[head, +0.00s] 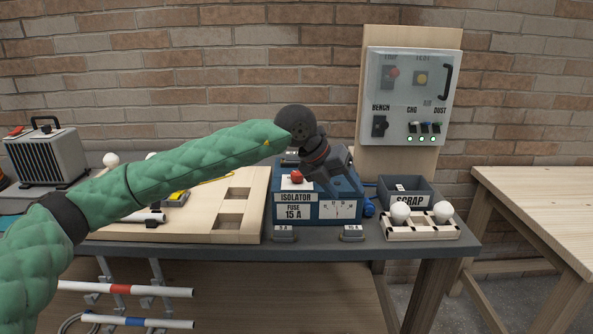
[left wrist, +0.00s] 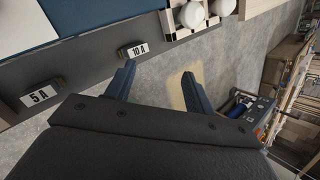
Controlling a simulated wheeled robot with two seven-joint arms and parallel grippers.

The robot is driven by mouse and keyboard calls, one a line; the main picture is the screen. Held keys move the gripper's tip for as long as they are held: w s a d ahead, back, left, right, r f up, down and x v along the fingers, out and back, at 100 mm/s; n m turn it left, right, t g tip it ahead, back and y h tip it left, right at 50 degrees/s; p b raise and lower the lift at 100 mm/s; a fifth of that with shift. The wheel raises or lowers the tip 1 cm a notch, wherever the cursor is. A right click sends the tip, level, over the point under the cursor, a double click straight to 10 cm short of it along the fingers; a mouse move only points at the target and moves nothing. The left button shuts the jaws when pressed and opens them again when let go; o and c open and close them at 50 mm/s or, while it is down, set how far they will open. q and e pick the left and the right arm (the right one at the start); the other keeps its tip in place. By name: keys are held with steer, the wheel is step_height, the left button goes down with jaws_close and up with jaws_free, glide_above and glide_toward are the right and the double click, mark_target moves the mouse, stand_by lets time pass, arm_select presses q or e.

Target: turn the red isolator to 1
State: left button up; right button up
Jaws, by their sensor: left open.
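The red isolator knob (head: 297,176) shows on top of the blue box (head: 287,213) labelled ISOLATOR, FUSE 15 A. Its 0 and 1 marks are too small to read, so I cannot tell its setting. My left gripper (head: 337,184) is over the right part of this box, to the right of the knob and apart from it. In the left wrist view the two fingers (left wrist: 158,72) are spread with nothing between them. Part of the blue box (left wrist: 98,14) shows at the top there, but the knob does not. My right gripper is not in view.
Fuses marked 5 A (head: 284,234) and 10 A (head: 352,233) lie along the bench's front edge. A SCRAP bin (head: 408,193) and a rack with white knobs (head: 408,227) stand right of the box. A wall panel (head: 408,97) is behind. A wooden board (head: 251,205) lies left.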

mark_target(297, 173)
arm_select(q)
steer(key=w+a+r+n+t+y, duration=0.1)
steer(key=w+a+r+t+y, duration=0.1)
steer(key=w+a+r+y, duration=0.3)
steer(key=w+a+r+n+t+y, duration=0.1)
steer(key=w+a, duration=0.2)
steer(key=a, duration=0.3)
steer(key=shift+a+p+x, duration=0.15)
steer(key=shift+p+x, duration=0.2)
steer(key=shift+x, duration=1.55)
steer(key=shift+a+p+x, duration=0.15)
steer(key=shift+p+x, duration=0.2)
steer(key=shift+x, duration=1.5)
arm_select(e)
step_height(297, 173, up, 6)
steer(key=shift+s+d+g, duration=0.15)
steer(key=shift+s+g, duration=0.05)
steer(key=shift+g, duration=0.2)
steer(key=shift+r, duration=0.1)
arm_select(q)
steer(key=c, duration=1)
